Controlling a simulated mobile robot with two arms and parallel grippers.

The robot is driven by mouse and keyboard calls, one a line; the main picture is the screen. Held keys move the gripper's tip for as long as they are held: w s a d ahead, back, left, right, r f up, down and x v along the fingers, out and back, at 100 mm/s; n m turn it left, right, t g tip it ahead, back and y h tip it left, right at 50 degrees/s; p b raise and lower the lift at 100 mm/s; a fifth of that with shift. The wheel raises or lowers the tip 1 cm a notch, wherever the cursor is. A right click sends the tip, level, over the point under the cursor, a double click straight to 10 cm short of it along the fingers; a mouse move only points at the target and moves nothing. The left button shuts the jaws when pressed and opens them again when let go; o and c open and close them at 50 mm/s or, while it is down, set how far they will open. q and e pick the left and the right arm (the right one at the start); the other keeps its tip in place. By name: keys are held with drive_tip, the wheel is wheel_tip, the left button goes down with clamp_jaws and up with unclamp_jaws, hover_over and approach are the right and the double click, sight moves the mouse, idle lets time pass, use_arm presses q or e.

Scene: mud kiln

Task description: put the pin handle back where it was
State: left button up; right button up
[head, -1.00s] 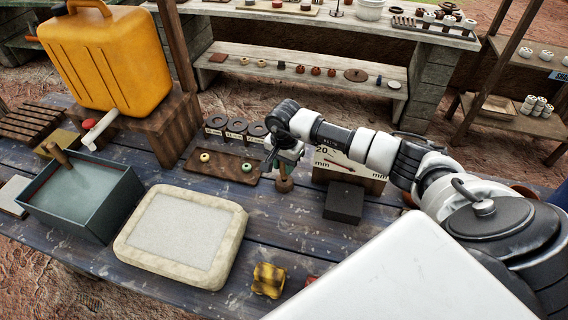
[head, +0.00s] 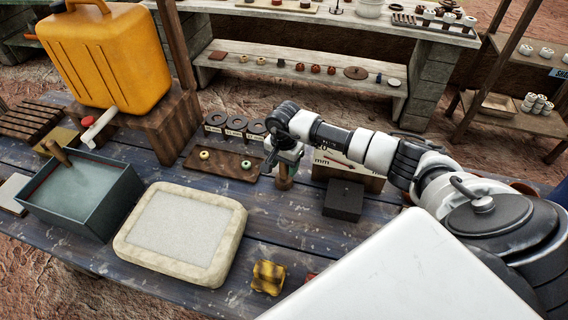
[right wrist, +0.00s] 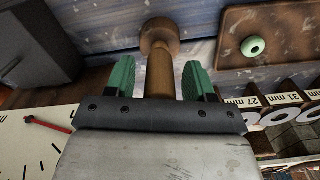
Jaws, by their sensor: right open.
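The wooden pin handle (right wrist: 160,68) stands on the blue-grey table in the right wrist view, with a wider round end at the table. It also shows in the head view (head: 284,181) below my right gripper (head: 284,160). In the right wrist view, the green fingers of my right gripper (right wrist: 158,80) are on either side of the handle's shaft, with gaps between. The gripper is open. The handle's near end is hidden by the gripper body. My left gripper is not in view.
A dark block (head: 343,200) and a dial gauge (head: 352,170) stand close right of the handle. A pale framed slab (head: 185,232) lies in front.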

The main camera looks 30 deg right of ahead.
drive_tip(key=shift+r, duration=0.4)
wheel_tip(320, 180, up, 11)
drive_tip(key=b, duration=0.3)
drive_tip(key=shift+f, duration=0.2)
drive_tip(key=shift+r, duration=0.5)
